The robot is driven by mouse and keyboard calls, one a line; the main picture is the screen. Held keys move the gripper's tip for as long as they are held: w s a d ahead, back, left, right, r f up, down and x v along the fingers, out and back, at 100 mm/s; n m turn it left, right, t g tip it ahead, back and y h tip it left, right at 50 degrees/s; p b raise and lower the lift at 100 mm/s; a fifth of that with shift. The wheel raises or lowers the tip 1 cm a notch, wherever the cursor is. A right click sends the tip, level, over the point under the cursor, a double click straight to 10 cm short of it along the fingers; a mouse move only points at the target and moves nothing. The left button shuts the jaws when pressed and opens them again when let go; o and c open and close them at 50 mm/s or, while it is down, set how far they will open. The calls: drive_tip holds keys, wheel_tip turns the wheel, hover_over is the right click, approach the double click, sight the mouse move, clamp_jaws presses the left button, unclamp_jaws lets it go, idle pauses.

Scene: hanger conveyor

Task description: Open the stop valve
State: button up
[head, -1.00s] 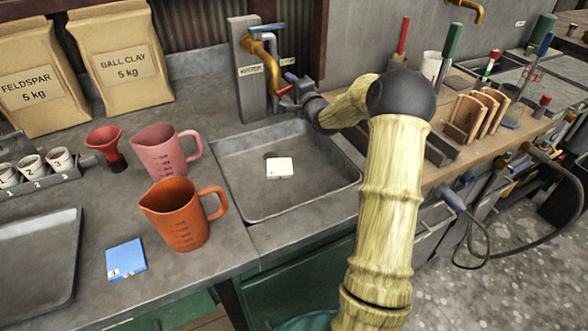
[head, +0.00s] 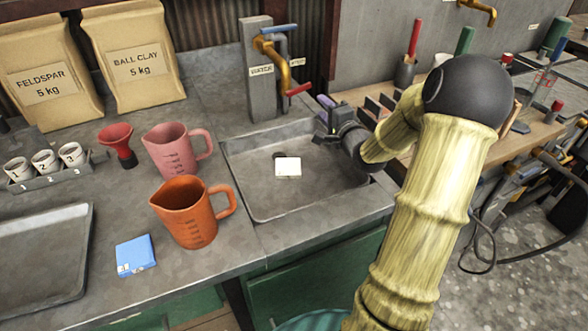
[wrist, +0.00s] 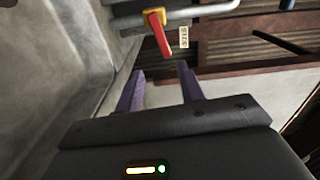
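The stop valve's red lever (head: 298,90) sticks out low on the right side of the grey tap post (head: 261,80). In the wrist view the red lever (wrist: 159,34) sits on a yellow mount and points across the grey pipe (wrist: 205,10), beside a small tag (wrist: 184,37) with blurred lettering. My gripper (head: 325,112) is to the right of the lever and a little below it, apart from it. In the wrist view my gripper's purple fingers (wrist: 160,70) stand apart with nothing between them, short of the lever.
The tap has a blue lever (head: 279,28) above a brass spout (head: 276,58). A sink (head: 320,190) holding a white block (head: 288,166) lies below. Orange (head: 190,215) and pink (head: 172,152) jugs stand to its left. Upright tools (head: 413,40) stand behind my arm.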

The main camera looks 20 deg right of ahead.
drive_tip(key=s+a+f+n+g+p, duration=0.2)
drive_tip(key=s+a+n+g, duration=0.3)
drive_tip(key=s+a, duration=0.2)
drive_tip(key=s+a+f+n+g+h+p, duration=0.1)
drive_tip(key=s+a+f+n+g+p, duration=0.2)
drive_tip(key=s+a+n+g, duration=0.2)
drive_tip(key=shift+s+a+n+g, duration=0.4)
drive_tip(key=shift+s+a+n, duration=0.45)
drive_tip(key=shift+a, duration=0.4)
drive_tip(key=shift+c, duration=0.5)
